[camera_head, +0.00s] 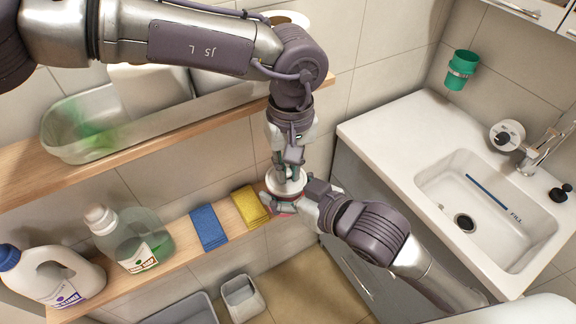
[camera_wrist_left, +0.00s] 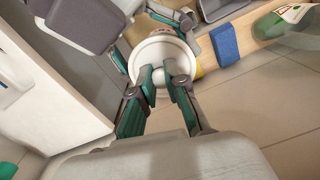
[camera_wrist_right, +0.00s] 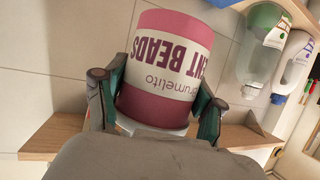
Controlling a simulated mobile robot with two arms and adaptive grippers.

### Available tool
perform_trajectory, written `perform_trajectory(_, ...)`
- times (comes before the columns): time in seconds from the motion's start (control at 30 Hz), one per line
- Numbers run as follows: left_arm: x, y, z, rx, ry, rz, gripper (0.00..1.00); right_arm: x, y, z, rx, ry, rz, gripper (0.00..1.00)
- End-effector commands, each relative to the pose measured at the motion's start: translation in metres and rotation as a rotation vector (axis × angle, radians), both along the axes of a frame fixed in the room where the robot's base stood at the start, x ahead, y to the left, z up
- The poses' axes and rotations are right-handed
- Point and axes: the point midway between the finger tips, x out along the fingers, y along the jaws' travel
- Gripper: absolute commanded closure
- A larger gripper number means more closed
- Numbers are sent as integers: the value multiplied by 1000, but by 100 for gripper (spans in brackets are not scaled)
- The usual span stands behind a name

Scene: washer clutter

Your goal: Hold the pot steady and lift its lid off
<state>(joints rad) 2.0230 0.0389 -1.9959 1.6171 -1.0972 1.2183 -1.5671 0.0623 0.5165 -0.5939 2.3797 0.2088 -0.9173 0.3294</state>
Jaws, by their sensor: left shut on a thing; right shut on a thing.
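The pot (camera_wrist_right: 168,60) is a pink cylinder with a white lettered label; in the right wrist view it appears upside down. In the head view only a little pink shows below its round white lid (camera_head: 285,180). My right gripper (camera_wrist_right: 155,108) is shut around the pot's sides, one finger on each side. My left gripper (camera_wrist_left: 165,80) comes from above and is shut on the middle of the lid, which also shows in the left wrist view (camera_wrist_left: 148,52). The lid sits at the pot's top; I cannot tell whether there is a gap.
An upper shelf (camera_head: 150,150) is above. A sink counter (camera_head: 390,135) stands at right; bins (camera_head: 241,298) are below.

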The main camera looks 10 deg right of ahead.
Motion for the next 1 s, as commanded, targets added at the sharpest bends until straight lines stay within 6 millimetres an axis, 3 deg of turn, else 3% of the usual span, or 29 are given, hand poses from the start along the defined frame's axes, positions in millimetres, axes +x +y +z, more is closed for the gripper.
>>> perform_trajectory(0.5,2,-4,21,-14,-6,0,100,-2,1,-4,-4,11,3,94)
perform_trajectory(0.87,1,-3,22,-8,-4,1,100,-1,0,-3,-4,7,1,94)
perform_trajectory(1.0,2,-4,34,-10,-5,2,100,-1,0,-2,-3,6,0,94)
